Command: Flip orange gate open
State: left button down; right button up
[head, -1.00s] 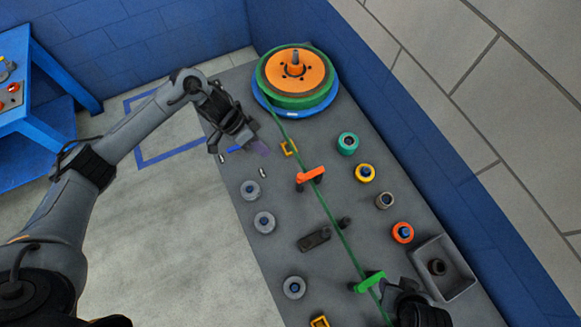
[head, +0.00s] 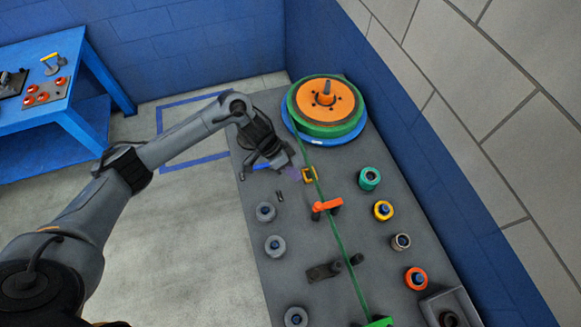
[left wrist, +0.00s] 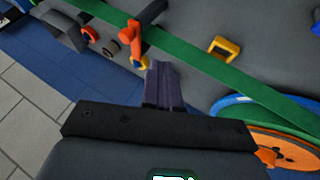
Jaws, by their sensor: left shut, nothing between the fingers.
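The orange gate (head: 327,206) is a short bar on dark posts, lying across the green strap (head: 338,240) in the head view. In the left wrist view the orange gate (left wrist: 131,38) is just beyond my fingertips, up and to the left, with the strap running by it. My left gripper (head: 290,172) is shut and empty over the panel, up and left of the gate. Its purple-grey fingers show together in the left wrist view (left wrist: 162,82), apparently apart from the gate. My right gripper is out of view.
A green reel with an orange disc (head: 326,103) stands at the panel's far end. Several round knobs line both sides. A blue wall (head: 440,160) borders the right.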

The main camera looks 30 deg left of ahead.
aim_at(328, 204)
pick_arm(q)
jog(key=s+d+f+p, duration=0.1)
jog(key=d+f, duration=0.4)
jog(key=d, duration=0.2)
jog(key=shift+s, duration=0.3)
